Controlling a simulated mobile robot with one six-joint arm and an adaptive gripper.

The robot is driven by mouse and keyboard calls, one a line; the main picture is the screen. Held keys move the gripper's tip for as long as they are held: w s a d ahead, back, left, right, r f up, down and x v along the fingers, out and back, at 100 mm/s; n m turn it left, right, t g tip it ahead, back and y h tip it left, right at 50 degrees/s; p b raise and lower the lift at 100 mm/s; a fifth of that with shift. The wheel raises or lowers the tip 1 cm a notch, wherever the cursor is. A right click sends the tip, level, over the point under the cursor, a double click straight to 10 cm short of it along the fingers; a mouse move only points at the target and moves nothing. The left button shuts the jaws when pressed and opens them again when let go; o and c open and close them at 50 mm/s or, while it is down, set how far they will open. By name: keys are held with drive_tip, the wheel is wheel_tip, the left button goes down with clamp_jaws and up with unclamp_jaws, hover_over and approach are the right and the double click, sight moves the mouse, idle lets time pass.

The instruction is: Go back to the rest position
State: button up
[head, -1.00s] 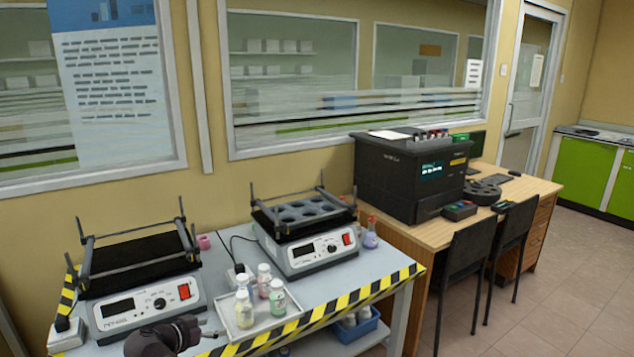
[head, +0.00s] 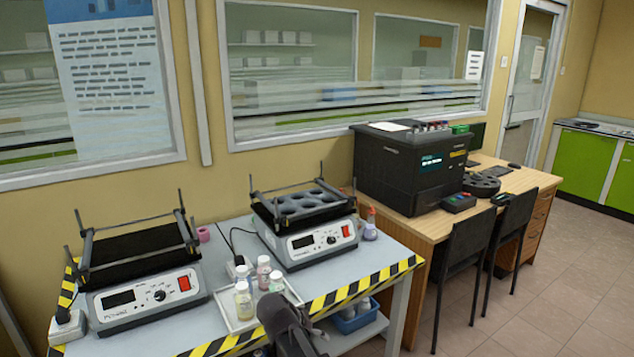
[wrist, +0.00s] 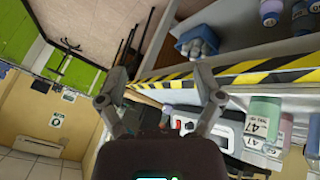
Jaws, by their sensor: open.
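My gripper (wrist: 160,72) is in the wrist view with its two fingers spread wide and nothing held between them. In the head view, my dark arm end shows at the bottom centre, in front of the table's striped front edge. It hides part of the white tray (head: 238,322) and part of that edge. Several small capped sample bottles (head: 243,302) stand upright in the tray, to the left of my arm. Labelled bottles (wrist: 262,119) also show at the right of the wrist view, apart from the fingers.
Two shaker devices (head: 150,297) (head: 318,243) stand on the grey table. A flask (head: 371,226) is at its right end. A blue bin (head: 352,320) sits on the shelf below. A black analyser (head: 408,170) stands on a wooden desk (head: 432,222) with two chairs (head: 463,250). Floor at right is clear.

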drive_tip(key=s+d+f+n+g+y, duration=0.1)
drive_tip(key=s+d+n+g+y, duration=0.15)
drive_tip(key=s+d, duration=0.45)
drive_tip(key=s+d+f+n+g+y, duration=0.1)
drive_tip(key=s+d+f+y, duration=0.15)
drive_tip(key=d, duration=0.85)
wheel_tip(320, 180, up, 14)
drive_tip(key=p, duration=1.4)
drive_tip(key=shift+w+y, duration=0.15)
drive_tip(key=shift+y, duration=0.25)
drive_tip(key=shift+r, duration=0.1)
